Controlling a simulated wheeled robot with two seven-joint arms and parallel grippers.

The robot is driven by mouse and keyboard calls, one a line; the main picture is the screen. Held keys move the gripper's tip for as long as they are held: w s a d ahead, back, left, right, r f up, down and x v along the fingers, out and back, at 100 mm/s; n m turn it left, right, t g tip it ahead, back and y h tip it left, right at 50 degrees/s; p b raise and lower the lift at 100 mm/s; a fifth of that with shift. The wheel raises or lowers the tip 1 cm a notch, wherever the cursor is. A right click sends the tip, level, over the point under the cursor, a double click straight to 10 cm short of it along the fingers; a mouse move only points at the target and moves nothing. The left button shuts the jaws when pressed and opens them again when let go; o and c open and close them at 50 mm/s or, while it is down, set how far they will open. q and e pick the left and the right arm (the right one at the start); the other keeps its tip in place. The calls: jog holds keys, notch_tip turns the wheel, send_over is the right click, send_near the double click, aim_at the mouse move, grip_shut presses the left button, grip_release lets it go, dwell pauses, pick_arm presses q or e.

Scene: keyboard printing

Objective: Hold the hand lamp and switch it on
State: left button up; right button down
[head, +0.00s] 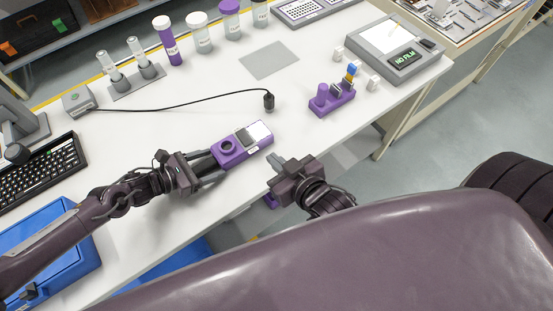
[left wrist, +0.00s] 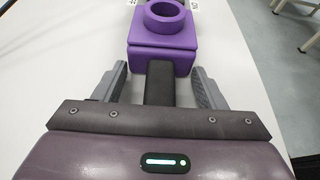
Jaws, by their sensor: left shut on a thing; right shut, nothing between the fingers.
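The hand lamp (head: 231,151) is a purple block with a round purple ring and a pale panel at its far end. I cannot tell whether the panel is lit. My left gripper (head: 211,163) is shut on the lamp's black handle near the table's front edge. In the left wrist view the handle (left wrist: 160,82) runs between the grey fingers, with the purple body and ring (left wrist: 165,20) ahead of them. My right gripper (head: 279,166) is shut and empty, just to the right of the lamp and apart from it. Whether the lamp touches the table is unclear.
A purple block holder (head: 331,101) stands to the right, before a grey device reading "NO FILE" (head: 397,50). A black cable with a plug (head: 269,101) lies behind the lamp. A keyboard (head: 40,170) and a blue bin (head: 78,262) are at left. A grey mat (head: 269,60) lies behind.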

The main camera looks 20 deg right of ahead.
pick_arm(q)
jog(key=o, duration=1.2)
